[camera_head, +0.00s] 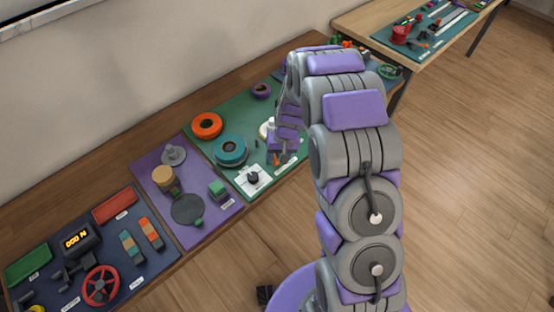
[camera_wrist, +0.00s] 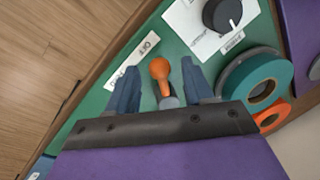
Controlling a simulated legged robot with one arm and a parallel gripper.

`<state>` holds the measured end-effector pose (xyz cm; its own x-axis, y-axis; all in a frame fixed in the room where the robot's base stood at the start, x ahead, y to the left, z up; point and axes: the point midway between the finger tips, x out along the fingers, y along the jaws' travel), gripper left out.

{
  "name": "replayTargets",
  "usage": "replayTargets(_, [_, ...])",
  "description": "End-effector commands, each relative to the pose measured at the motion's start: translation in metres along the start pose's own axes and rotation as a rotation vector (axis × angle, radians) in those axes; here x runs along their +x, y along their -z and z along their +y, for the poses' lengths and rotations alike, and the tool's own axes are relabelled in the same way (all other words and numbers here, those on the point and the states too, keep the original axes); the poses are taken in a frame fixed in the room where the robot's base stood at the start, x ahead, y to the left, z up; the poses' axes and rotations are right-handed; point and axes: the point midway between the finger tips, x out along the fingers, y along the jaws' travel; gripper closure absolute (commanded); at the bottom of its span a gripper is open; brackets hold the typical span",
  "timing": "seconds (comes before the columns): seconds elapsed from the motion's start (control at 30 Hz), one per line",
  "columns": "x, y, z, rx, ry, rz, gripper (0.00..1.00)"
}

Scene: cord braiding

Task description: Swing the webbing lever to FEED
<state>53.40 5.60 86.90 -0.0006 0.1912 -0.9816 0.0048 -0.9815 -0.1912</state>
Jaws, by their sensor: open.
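A lever with a rounded orange knob (camera_wrist: 160,70) stands on the green mat in the wrist view. I take it for the webbing lever. My gripper (camera_wrist: 159,78) is open, with one blue-grey finger on each side of the lever. I cannot tell whether either finger touches it. A white label (camera_wrist: 132,62) lies left of the lever; its small text is too blurred to read surely. In the head view my gripper (camera_head: 281,150) is low over the front of the green mat and largely hides the lever.
A white plate with a black dial (camera_head: 253,178), a teal roll (camera_head: 231,151) and an orange roll (camera_head: 206,125) sit left of my gripper. A purple mat (camera_head: 218,226) adjoins the green one. The table's front edge is close. Wooden floor (camera_head: 475,200) lies open at right.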

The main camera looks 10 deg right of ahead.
Motion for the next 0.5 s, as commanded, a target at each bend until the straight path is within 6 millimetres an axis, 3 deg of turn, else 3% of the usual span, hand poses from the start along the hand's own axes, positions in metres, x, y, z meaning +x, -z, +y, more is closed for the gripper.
replayTargets(0.37, [0.0072, -0.0004, -0.0003, 0.000, 0.000, -0.001, 0.49])
replayTargets(0.5, [0.0072, -0.0004, -0.0002, 0.000, 0.000, -0.001, 0.59])
